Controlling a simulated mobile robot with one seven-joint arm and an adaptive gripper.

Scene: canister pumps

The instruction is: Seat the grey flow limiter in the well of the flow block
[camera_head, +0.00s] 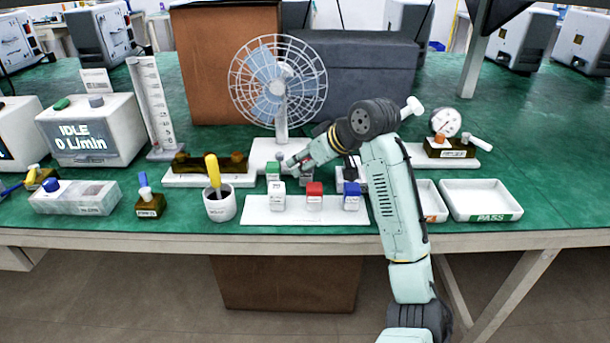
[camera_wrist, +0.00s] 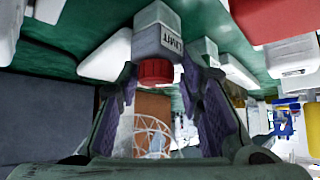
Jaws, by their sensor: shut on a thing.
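The grey flow limiter (camera_wrist: 153,40), a block with a label reading "LIMIT", is between my fingertips in the wrist view. A red part (camera_wrist: 155,72) shows at its near end. My gripper (camera_head: 291,163) is shut on the limiter, which is largely hidden in the head view; the wrist view shows both fingers (camera_wrist: 160,72). The gripper is low over the table, behind a white plate with canisters. I cannot tell for certain which fixture is the flow block; a long amber block (camera_head: 208,163) stands left of my gripper. No well is clearly visible.
Green (camera_head: 277,196), red (camera_head: 314,197) and blue (camera_head: 351,197) topped canisters stand in front of my gripper. A fan (camera_head: 278,82) stands behind it. A cup (camera_head: 219,207) holds a yellow-handled tool at left. A gauge fixture (camera_head: 449,148) and white trays (camera_head: 482,201) are at right.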

